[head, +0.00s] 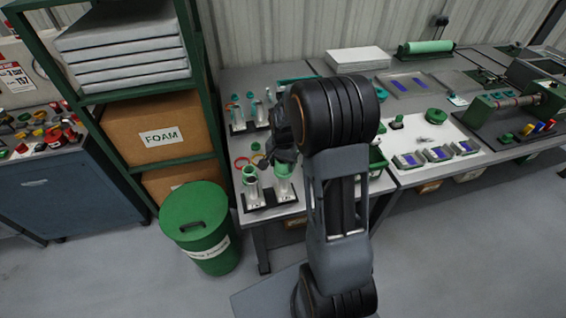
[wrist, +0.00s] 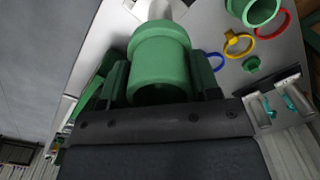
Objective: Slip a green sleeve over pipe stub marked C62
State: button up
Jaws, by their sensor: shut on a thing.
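My gripper (wrist: 160,88) is shut on a green sleeve (wrist: 160,55), whose open near end faces the wrist camera. A pale pipe stub (wrist: 166,9) shows at the sleeve's far end; I cannot tell whether the sleeve is around it or just in line with it. In the head view the held sleeve (head: 284,170) is at the top of the right stub (head: 284,189) on a dark base (head: 270,203). The left stub (head: 253,192) has another green piece (head: 249,172) at its top, also in the wrist view (wrist: 254,10). The C62 mark is not legible.
Red (wrist: 283,22), yellow (wrist: 238,43) and blue rings lie beside the stubs, with a small green piece (wrist: 251,64). A rack of small items (head: 250,125) stands behind. A green bin (head: 198,222) stands on the floor left of the bench.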

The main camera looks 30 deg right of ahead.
jog(key=shift+f+b, duration=1.95)
jog(key=shift+f, duration=0.7)
dwell(1.9)
jog(key=o, duration=1.2)
jog(key=shift+o, duration=0.2)
jog(key=shift+r, duration=0.15)
notch_tip(320, 180, up, 11)
jog(key=p, duration=0.8)
dwell(0.6)
